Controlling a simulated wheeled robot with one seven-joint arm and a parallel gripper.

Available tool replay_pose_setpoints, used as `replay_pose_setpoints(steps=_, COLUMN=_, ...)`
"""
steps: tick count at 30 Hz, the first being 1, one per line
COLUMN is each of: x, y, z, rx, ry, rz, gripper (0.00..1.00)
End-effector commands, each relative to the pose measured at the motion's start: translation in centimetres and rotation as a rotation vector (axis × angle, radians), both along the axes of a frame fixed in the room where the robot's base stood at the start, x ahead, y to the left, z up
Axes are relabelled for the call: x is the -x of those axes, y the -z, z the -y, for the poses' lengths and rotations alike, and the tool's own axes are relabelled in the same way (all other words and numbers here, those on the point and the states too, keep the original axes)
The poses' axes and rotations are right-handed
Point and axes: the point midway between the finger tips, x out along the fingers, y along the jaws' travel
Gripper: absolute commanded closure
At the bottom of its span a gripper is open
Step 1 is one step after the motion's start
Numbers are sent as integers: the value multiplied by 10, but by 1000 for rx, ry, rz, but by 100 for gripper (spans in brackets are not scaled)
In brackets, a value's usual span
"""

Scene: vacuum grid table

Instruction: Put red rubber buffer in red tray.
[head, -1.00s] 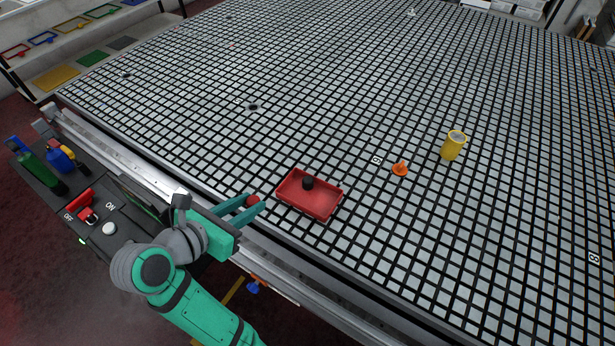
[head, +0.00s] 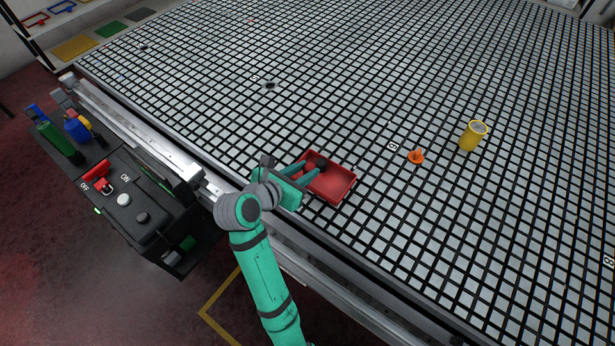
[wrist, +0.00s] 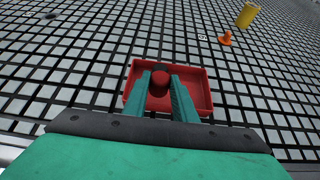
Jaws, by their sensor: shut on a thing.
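The red rubber buffer (wrist: 160,79) is a small round red piece held between the fingertips of my gripper (head: 314,167). The fingers also show in the wrist view (wrist: 160,88), closed on its two sides. The red tray (head: 336,191) is a shallow open box on the grid table. My gripper and the buffer are over the left part of the tray, inside its outline. I cannot tell how high the buffer is above the tray floor. A black round piece (wrist: 159,66) is in the tray just beyond the buffer, partly hidden by it.
An orange cone-like piece (head: 416,157) and a yellow cylinder (head: 472,135) stand on the grid table (head: 420,230) to the right. A black control box (head: 135,205) and bottles are beside the table edge at the left. The grid behind the tray is mostly clear.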

Motion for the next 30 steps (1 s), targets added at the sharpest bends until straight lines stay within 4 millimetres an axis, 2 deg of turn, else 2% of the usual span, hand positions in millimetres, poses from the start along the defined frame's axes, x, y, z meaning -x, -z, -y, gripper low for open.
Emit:
replay_pose_setpoints(steps=4, x=-6, y=12, z=9, rx=0, ry=4, rz=-3, gripper=97)
replay_pose_setpoints(steps=10, x=-6, y=38, z=7, rx=0, ry=2, rz=-1, gripper=97)
replay_pose_setpoints(steps=23, x=-6, y=44, z=7, rx=0, ry=1, rz=-1, gripper=97)
replay_pose_setpoints(steps=24, x=-6, y=43, z=7, rx=0, ry=1, rz=0, gripper=66)
replay_pose_setpoints(steps=25, x=-6, y=43, z=7, rx=0, ry=1, rz=0, gripper=59)
replay_pose_setpoints(steps=30, x=-6, y=43, z=7, rx=0, ry=1, rz=0, gripper=57)
